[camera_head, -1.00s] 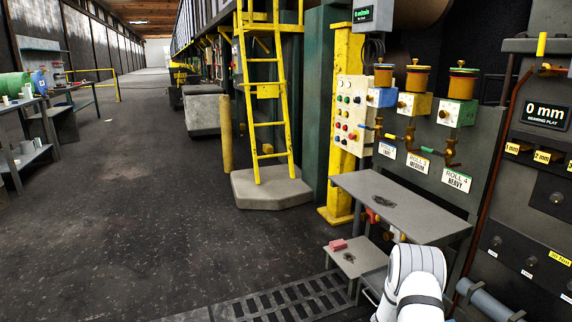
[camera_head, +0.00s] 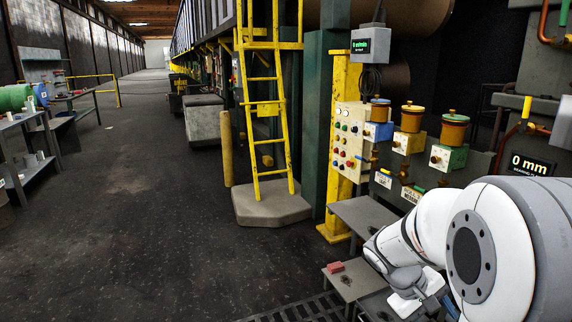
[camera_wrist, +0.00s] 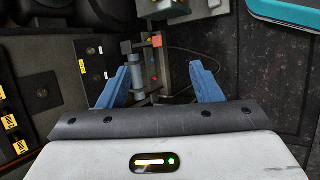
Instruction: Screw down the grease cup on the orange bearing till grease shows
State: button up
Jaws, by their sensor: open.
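A grey table (camera_head: 360,216) stands below the boxes, and a low stand (camera_head: 345,285) bears a red block (camera_head: 335,267). A yellow ladder (camera_head: 266,120) rises from a concrete base (camera_head: 270,208). The dark floor (camera_head: 140,230) to the left is open.

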jog(key=s+a+r+m+t+y+p, duration=0.1)
jog(key=s+a+r+t+y+p, duration=0.1)
jog(key=a, duration=0.6)
jog(key=s+a+r+m+t+y+p, duration=0.1)
jog(key=s+a+r+t+y+p, duration=0.1)
jog(key=s+a+r+y+p, duration=0.3)
jog(key=s+a+r+p, duration=0.1)
jog(key=s+a+r, duration=0.1)
jog(key=s+r, duration=0.2)
notch_tip(320, 180, up, 2)
jog(key=shift+a+r+m, duration=0.2)
jog(key=shift+a+m, duration=0.2)
